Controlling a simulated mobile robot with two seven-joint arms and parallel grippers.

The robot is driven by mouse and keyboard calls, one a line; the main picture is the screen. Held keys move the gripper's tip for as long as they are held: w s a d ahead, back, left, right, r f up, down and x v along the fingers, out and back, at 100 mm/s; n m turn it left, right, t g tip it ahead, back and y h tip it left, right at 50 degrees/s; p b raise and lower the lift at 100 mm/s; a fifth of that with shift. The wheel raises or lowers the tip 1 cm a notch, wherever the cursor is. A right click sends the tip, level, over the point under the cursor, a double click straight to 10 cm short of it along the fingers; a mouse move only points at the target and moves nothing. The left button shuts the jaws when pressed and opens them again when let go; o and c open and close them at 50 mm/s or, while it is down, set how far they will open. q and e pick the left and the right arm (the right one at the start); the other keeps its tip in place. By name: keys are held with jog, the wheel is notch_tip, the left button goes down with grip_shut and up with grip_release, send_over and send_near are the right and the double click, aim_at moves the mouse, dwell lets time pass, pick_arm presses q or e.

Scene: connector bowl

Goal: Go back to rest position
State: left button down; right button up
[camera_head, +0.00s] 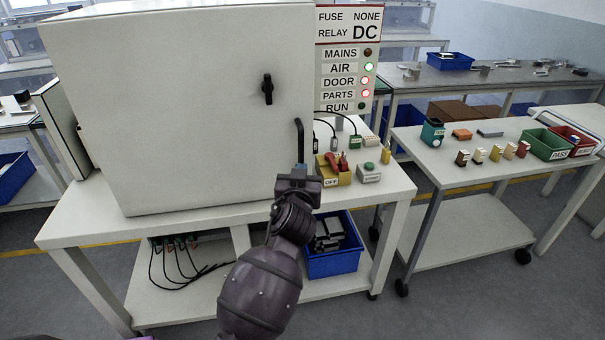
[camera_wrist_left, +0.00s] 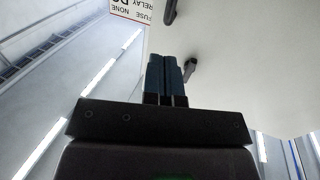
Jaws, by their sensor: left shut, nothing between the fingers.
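My left gripper (camera_head: 299,169) is in front of the white cabinet (camera_head: 180,110), near the lower end of the black door handle (camera_head: 299,130). Whether it touches the handle cannot be told from the head view. In the left wrist view its two dark fingers (camera_wrist_left: 164,75) are together with nothing between them. That view also shows a black handle (camera_wrist_left: 170,12) and a black knob (camera_wrist_left: 190,69) on the pale door. The cabinet door looks closed. My right gripper is not in view.
The cabinet stands on a white bench (camera_head: 90,225) with a yellow switch box (camera_head: 333,172) to the gripper's right. A blue bin (camera_head: 335,262) sits on the lower shelf. A right-hand table (camera_head: 430,165) holds small parts and green (camera_head: 545,145) and red (camera_head: 572,138) trays.

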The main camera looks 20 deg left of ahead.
pick_arm(q)
jog(key=s+a+f+m+g+h, duration=0.2)
jog(key=s+f, duration=1)
jog(key=s, duration=0.3)
jog(key=s+a+f+m+g+h, duration=0.2)
jog(key=s+a+f+g, duration=0.1)
jog(key=s+f, duration=0.9)
jog(key=s, duration=0.3)
jog(key=shift+s+a+f+g, duration=0.25)
jog(key=shift+s+a+g, duration=0.05)
jog(key=shift+s, duration=0.05)
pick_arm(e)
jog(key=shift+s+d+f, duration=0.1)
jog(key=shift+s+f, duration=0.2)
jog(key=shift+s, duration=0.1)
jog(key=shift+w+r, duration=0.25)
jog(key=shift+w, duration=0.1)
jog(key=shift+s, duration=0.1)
